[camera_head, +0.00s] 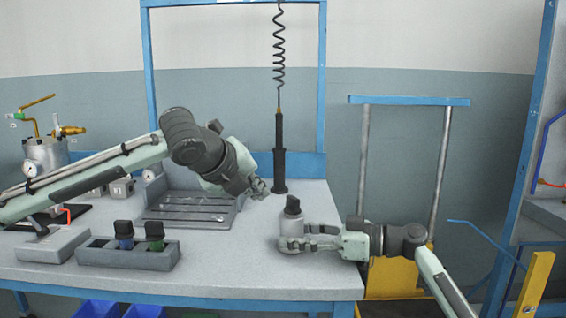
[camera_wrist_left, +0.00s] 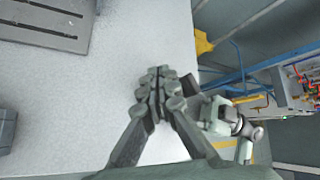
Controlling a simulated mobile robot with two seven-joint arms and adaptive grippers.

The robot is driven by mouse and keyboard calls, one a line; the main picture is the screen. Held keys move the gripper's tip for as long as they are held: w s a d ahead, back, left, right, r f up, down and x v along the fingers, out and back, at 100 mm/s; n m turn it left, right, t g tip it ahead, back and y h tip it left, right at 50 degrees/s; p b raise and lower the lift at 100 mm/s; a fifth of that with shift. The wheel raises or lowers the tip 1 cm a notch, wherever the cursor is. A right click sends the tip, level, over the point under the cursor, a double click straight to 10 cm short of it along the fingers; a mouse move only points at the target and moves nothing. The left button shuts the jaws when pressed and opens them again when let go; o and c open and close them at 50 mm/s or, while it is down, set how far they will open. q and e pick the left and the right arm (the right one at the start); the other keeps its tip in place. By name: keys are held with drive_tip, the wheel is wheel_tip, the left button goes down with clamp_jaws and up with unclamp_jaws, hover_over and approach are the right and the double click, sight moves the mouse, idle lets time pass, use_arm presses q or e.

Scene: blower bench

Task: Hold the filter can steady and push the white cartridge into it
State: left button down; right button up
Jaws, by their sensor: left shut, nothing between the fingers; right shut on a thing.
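The filter can (camera_head: 291,228) stands on the bench near its right edge, a pale upright cylinder. A dark cap (camera_head: 292,205) sticks up from its top, like the caps in the grey holder. It appears to top the white cartridge, whose body I cannot tell apart from the can. My right gripper (camera_head: 292,245) is shut around the can's lower part from the right. My left gripper (camera_head: 264,189) is shut and empty, above and left of the cap, apart from it in this view. In the left wrist view its closed fingers (camera_wrist_left: 160,90) hide the can.
A grey holder (camera_head: 125,257) with a blue and a green cartridge, both black-capped, stands at the front left. A slotted grey tray (camera_head: 190,208) lies behind. A dark tool (camera_head: 280,155) hangs on a coiled cord just behind the left gripper. Bare bench lies between holder and can.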

use_arm(q)
drive_tip(key=w+r+n+g+y, duration=0.1)
drive_tip(key=w+n+g, duration=0.15)
drive_tip(key=n, duration=0.45)
use_arm(e)
drive_tip(key=shift+f, duration=0.1)
use_arm(q)
drive_tip(key=n+g+y, duration=0.1)
drive_tip(key=n+g, duration=0.4)
drive_tip(key=n, duration=1.1)
approach(294, 197)
drive_tip(key=shift+n, duration=0.3)
drive_tip(key=shift+x, duration=3.3)
